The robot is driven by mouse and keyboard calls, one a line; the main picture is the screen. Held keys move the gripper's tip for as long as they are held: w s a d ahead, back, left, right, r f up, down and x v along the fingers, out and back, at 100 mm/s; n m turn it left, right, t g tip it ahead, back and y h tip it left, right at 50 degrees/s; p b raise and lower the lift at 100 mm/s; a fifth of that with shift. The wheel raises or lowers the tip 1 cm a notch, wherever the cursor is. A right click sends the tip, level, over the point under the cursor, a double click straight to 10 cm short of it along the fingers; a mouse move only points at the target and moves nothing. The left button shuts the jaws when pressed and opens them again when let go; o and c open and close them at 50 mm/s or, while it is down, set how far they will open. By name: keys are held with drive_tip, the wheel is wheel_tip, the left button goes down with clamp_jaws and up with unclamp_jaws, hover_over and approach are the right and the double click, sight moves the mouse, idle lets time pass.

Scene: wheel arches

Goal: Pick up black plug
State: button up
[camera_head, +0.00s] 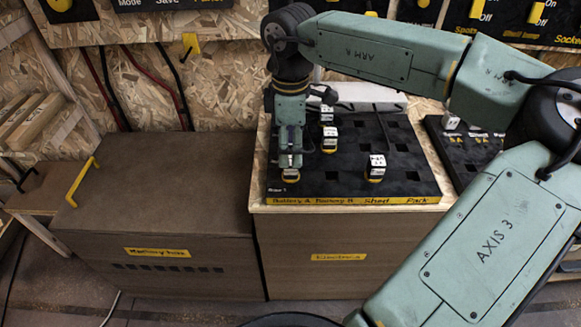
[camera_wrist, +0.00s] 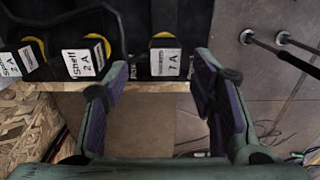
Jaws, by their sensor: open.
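Several small plugs with white labelled faces and yellow rings sit in a black board with dark square slots (camera_head: 407,170) in the head view. One plug (camera_head: 290,176) is at the board's front left, directly below my gripper (camera_head: 290,160). Others are a front-right plug (camera_head: 376,169), a middle plug (camera_head: 329,138) and a plug behind it (camera_head: 327,113). In the wrist view my gripper (camera_wrist: 166,86) is open and empty between its fingers. A labelled plug (camera_wrist: 165,60) shows beyond the gap between them. I cannot tell which plug is the black one.
The board lies on a wooden cabinet (camera_head: 340,262) with a yellow front strip. A brown box with a yellow handle (camera_head: 150,185) stands to its left. Another black board (camera_head: 465,150) is at the right. Chipboard walls and hanging cables (camera_head: 150,85) are behind.

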sight(291, 160)
drive_tip(key=f, duration=0.3)
drive_tip(key=f+p, duration=0.1)
drive_tip(key=shift+s+f, duration=0.2)
drive_tip(key=shift+s, duration=0.1)
drive_tip(key=shift+c, duration=0.2)
clamp_jaws()
